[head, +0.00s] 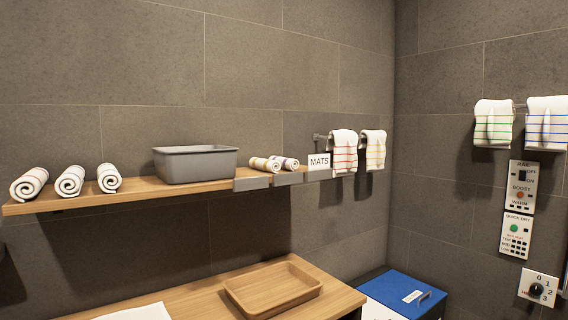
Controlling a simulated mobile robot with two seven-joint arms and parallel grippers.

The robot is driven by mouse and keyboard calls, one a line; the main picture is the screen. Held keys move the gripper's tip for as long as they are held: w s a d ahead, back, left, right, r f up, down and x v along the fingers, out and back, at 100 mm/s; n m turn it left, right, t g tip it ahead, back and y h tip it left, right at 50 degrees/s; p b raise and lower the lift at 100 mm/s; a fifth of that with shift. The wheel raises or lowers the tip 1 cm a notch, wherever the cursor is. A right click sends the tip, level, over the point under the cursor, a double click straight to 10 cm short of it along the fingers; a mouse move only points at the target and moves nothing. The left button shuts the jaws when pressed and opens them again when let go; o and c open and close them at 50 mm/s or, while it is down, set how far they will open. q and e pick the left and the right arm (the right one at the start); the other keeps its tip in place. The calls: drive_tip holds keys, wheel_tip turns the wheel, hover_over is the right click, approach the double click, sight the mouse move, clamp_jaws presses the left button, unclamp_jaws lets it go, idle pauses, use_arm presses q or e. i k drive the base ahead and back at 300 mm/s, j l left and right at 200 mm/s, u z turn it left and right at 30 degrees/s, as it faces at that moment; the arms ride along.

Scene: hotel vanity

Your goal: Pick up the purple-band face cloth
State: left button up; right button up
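The purple-band face cloth (286,163) is a small rolled cloth lying on the wooden wall shelf (140,194), at the shelf's right end. It lies beside another small rolled cloth with a yellowish-orange band (264,164), close to it on its left. A grey lip on the shelf's front edge stands just in front of both rolls. Neither of my grippers shows in the head view.
A grey bin (196,164) stands on the shelf left of the small rolls, with several larger rolled towels (70,181) farther left. Hanging towels (344,152) and a MATS sign (319,162) are to the right. Below are a counter (190,300) with a wooden tray (272,288) and a blue-lidded box (402,291).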

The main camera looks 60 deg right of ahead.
sight(289, 164)
drive_tip(key=k+l, duration=0.1)
drive_tip(key=l, duration=0.25)
drive_tip(key=k+l, duration=0.1)
drive_tip(key=l, duration=0.25)
drive_tip(key=k+l+u, duration=0.1)
drive_tip(key=l, duration=0.25)
drive_tip(key=k+l, duration=0.1)
drive_tip(key=l, duration=0.25)
drive_tip(key=k+l, duration=0.15)
drive_tip(key=l, duration=0.2)
drive_tip(key=i+u, duration=0.05)
